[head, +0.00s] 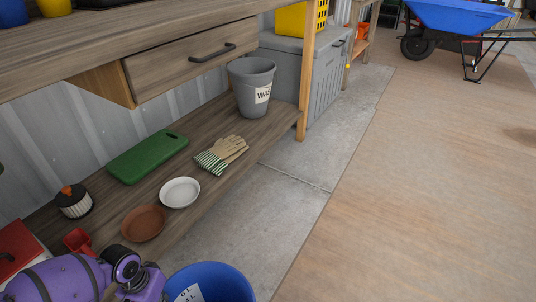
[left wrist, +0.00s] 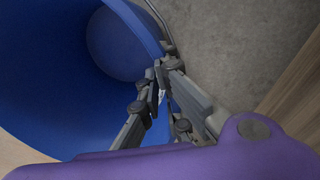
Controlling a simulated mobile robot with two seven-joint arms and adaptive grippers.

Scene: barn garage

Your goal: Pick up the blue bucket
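The blue bucket (head: 222,272) is at the bottom of the head view, beside the lower shelf, cut off by the picture's edge. In the left wrist view I look into the open bucket (left wrist: 45,85). My left gripper (left wrist: 161,70) is at its rim, with its fingertips close together and the rim between them. A thin wire handle runs beside the rim. Whether the bucket rests on the floor cannot be seen. My right gripper is not in view.
The wooden lower shelf (head: 215,187) holds a grey waste bin (head: 252,75), gloves (head: 222,154), a green board (head: 148,157), a white dish (head: 180,192) and a brown saucer (head: 143,223). A workbench drawer (head: 190,62) overhangs it. The floor to the right is clear up to a blue wheelbarrow (head: 465,15).

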